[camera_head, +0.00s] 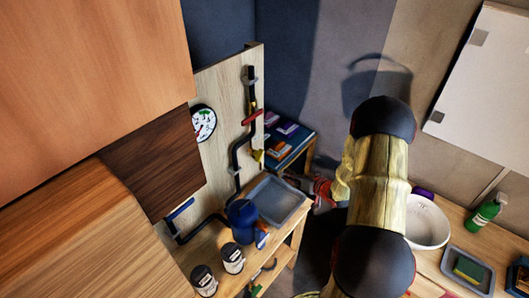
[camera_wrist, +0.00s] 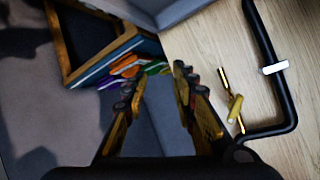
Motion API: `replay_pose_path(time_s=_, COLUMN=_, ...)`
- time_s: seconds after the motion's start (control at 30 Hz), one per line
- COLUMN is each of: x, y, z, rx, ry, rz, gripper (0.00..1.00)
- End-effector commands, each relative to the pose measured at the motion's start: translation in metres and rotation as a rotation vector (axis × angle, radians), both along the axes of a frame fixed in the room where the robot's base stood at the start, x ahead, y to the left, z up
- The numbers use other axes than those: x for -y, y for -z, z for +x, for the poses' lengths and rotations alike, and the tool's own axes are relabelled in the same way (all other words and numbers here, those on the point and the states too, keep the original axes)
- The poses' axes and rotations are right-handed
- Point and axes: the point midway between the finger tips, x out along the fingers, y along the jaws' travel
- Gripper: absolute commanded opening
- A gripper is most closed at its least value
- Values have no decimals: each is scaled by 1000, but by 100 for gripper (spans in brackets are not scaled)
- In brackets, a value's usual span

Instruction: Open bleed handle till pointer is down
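A round white gauge (camera_head: 203,123) is on the wooden panel, partly hidden by the cabinet edge. Its red pointer appears to slant toward the lower left, but is small. A small yellow handle (camera_head: 257,156) is at the panel's right edge by the black pipe; it also shows in the wrist view (camera_wrist: 235,108), right of my fingers. A red handle (camera_head: 252,117) is above it and a blue handle (camera_head: 180,209) is lower left. None is labelled bleed. My gripper (camera_wrist: 159,77) is open and empty, apart from the yellow handle. In the head view it is right of the panel.
Black pipe (camera_head: 235,160) runs along the panel (camera_head: 222,90). A grey tray (camera_head: 278,200), blue jug (camera_head: 242,221) and cans (camera_head: 233,258) crowd the bench below. A small shelf with boxes (camera_head: 290,130) stands behind. A white basin (camera_head: 427,222) is at the right.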

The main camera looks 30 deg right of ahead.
Motion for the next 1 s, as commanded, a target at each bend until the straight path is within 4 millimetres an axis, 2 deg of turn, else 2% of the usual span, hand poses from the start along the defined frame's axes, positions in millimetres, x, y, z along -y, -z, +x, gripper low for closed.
replay_pose_path(time_s=0.2, x=-41, y=-45, z=9, rx=279, ry=-128, rz=247, gripper=27)
replay_pose_path(time_s=0.3, x=-54, y=-65, z=8, rx=363, ry=-176, rz=330, gripper=27)
replay_pose_path(time_s=0.4, x=-62, y=-77, z=6, rx=410, ry=-205, rz=381, gripper=27)
replay_pose_path(time_s=0.57, x=-68, y=-83, z=11, rx=430, ry=-219, rz=402, gripper=27)
replay_pose_path(time_s=1.0, x=-88, y=-82, z=69, rx=428, ry=-219, rz=398, gripper=27)
